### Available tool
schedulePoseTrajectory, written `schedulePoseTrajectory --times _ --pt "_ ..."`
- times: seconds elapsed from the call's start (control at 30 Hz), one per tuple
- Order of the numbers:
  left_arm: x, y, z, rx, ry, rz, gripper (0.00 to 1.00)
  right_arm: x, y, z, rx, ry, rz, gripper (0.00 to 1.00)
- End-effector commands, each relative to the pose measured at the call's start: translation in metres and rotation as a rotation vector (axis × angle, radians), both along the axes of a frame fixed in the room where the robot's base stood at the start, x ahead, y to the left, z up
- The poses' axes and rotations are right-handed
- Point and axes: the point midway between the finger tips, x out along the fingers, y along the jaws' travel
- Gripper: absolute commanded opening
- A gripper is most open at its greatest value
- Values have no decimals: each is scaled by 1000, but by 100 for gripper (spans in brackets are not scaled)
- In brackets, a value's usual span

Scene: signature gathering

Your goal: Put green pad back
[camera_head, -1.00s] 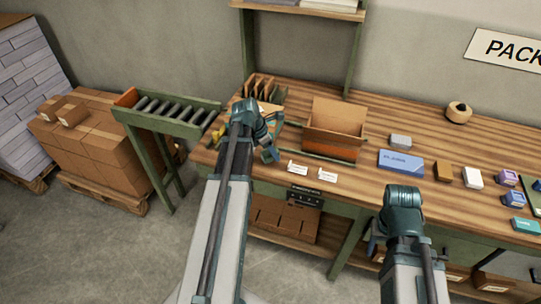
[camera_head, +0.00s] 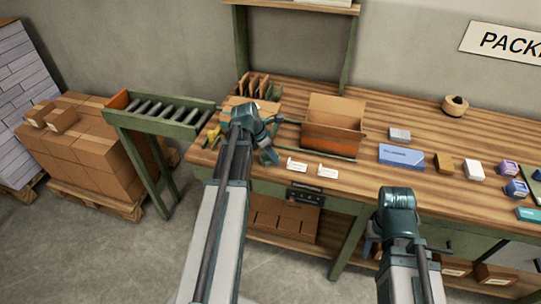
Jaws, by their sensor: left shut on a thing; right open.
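My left gripper (camera_head: 269,153) is over the front left part of the bench, just left of two small white cards. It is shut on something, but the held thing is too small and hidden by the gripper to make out. A small teal-green block (camera_head: 528,214) lies at the right front edge of the bench, partly cut off by the picture; I cannot tell whether it is the green pad. My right gripper (camera_head: 374,244) hangs low in front of the bench, open, with its fingers mostly hidden behind its own wrist.
An open cardboard box (camera_head: 335,112) stands on the wooden bench (camera_head: 400,120). A blue box (camera_head: 401,156) and several small boxes lie to its right. The white cards (camera_head: 297,166) lie near the front edge. A roller conveyor (camera_head: 160,110) adjoins the bench's left end.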

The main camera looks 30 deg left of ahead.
Motion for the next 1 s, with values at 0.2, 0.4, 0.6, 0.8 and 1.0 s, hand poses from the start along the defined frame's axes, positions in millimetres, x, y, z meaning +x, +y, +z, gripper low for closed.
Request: schedulePoseTrajectory --times 0.2,0.4,0.6,0.8,1.0 --pt "0 0 -2 0 0 0 73 0 0 -3 0 0 0 50" --pt "0 0 -2 0 0 0 82 0 0 -2 0 0 0 50" --pt "0 0 -1 0 0 0 82 0 0 -1 0 0 0 50" --pt "-3 1 10 0 0 1 82 0 0 10 0 0 0 50" --pt "-10 6 33 -1 0 2 82 0 0 33 0 0 0 50"
